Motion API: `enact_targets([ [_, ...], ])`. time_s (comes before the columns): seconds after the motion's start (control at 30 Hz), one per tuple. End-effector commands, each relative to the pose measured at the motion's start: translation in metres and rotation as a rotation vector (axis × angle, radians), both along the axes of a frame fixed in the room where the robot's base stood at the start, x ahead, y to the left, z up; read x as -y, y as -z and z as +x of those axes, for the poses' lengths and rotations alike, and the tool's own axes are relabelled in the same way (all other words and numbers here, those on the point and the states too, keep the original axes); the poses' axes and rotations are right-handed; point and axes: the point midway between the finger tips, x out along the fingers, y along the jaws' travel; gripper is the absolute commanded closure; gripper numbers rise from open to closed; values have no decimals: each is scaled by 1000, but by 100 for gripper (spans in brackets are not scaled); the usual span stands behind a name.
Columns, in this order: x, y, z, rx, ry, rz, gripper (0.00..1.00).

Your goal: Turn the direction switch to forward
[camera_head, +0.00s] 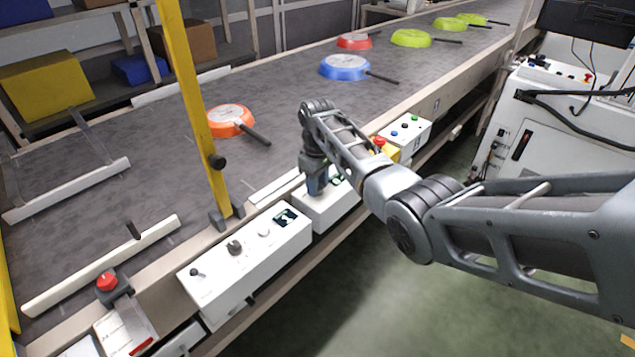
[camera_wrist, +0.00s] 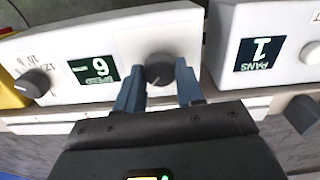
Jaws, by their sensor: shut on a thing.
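In the wrist view, a dark round knob (camera_wrist: 160,69) sits on a white control panel (camera_wrist: 125,38) beside a lit speed display (camera_wrist: 96,69). It appears to be the direction switch, but its label is not readable. My gripper (camera_wrist: 160,80) has its two blue-grey fingers on either side of this knob, closed on it. In the head view, my gripper (camera_head: 318,188) points down at the middle white control box (camera_head: 335,204), and the arm hides much of that panel. The knob's marked position cannot be read.
Another dark knob (camera_wrist: 32,84) with a number scale is left in the wrist view. A neighbouring white box (camera_head: 245,263) stands close by. A yellow post (camera_head: 195,100) rises beside the conveyor (camera_head: 290,115), which carries orange (camera_head: 230,120), blue (camera_head: 344,67), red and green pans.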

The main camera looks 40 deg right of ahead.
Motion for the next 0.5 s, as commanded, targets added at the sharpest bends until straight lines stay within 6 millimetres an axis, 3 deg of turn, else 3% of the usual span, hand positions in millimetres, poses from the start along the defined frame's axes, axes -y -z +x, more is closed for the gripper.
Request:
enact_targets([
  [0.3, 0, -1, 0, 1, 0, 0, 93],
  [0.33, 0, -1, 0, 1, 0, 0, 60],
  [0.5, 0, -1, 0, 1, -1, 0, 43],
])
